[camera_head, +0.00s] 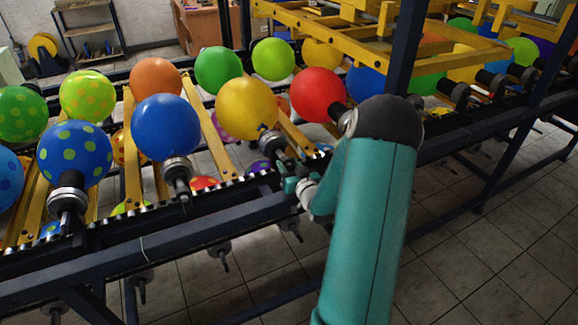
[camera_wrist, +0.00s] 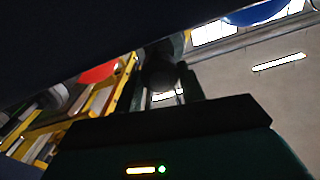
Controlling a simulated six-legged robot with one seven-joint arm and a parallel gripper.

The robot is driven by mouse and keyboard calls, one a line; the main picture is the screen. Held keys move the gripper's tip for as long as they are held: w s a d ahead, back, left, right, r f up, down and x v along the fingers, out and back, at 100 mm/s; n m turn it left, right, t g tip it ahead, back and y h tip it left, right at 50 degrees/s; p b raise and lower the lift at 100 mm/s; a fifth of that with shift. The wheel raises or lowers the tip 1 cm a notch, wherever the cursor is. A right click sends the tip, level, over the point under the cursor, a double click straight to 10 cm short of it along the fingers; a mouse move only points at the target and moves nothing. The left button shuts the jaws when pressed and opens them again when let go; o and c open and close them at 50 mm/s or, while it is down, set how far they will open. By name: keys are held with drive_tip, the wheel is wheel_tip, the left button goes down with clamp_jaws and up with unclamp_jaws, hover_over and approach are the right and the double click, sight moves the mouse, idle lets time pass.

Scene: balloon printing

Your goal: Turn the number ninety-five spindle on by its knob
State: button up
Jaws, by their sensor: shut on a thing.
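A row of balloons on dark spindles runs along the conveyor in the head view. My arm reaches down to the conveyor's near edge, and my gripper (camera_head: 284,172) is at the spindle (camera_head: 272,141) under the yellow balloon (camera_head: 246,108). In the wrist view the fingers of my gripper (camera_wrist: 168,84) are close around a dark round knob (camera_wrist: 163,72). The gripper is shut on this knob. The fingertips are small and dark in both views. No spindle number can be read, and I cannot tell which way the knob is turned.
A blue balloon (camera_head: 165,127) on its spindle (camera_head: 177,174) stands left of my gripper. A red balloon (camera_head: 317,95) is close behind my arm. A dark upright post (camera_head: 404,45) rises just beyond the elbow. Tiled floor (camera_head: 470,250) lies open at the lower right.

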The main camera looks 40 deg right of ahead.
drive_tip(key=m, duration=0.5)
idle(0.5)
drive_tip(key=o, duration=1)
drive_tip(key=shift+s, duration=0.1)
drive_tip(key=v, duration=1.3)
drive_tip(key=shift+s+a, duration=0.1)
drive_tip(key=shift+s, duration=0.2)
